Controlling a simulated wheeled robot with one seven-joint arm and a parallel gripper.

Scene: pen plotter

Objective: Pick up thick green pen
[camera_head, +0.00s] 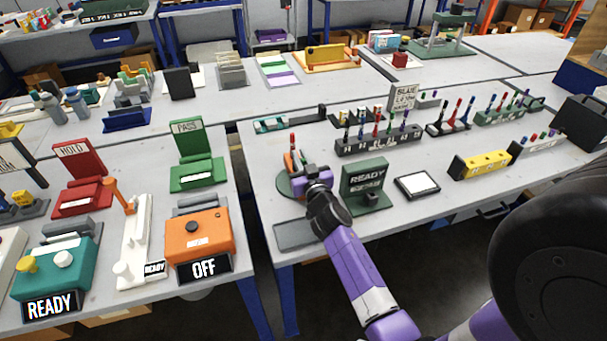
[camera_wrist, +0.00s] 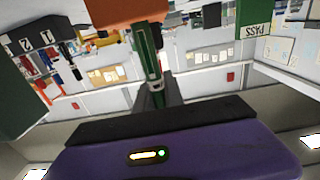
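In the wrist view a thick green pen (camera_wrist: 147,53) runs down the middle, just below an orange block (camera_wrist: 125,10). My gripper (camera_wrist: 163,92) has its dark fingers close together around the pen's lower part, and looks shut on it. In the head view my gripper (camera_head: 313,183) is beside the orange holder (camera_head: 290,161) on a round green base (camera_head: 287,186). A red-topped pen (camera_head: 293,140) stands up at that holder. The green pen in my grip is hidden there by my gripper and the holder.
A grey plate (camera_head: 297,235) lies at the table's front left corner.

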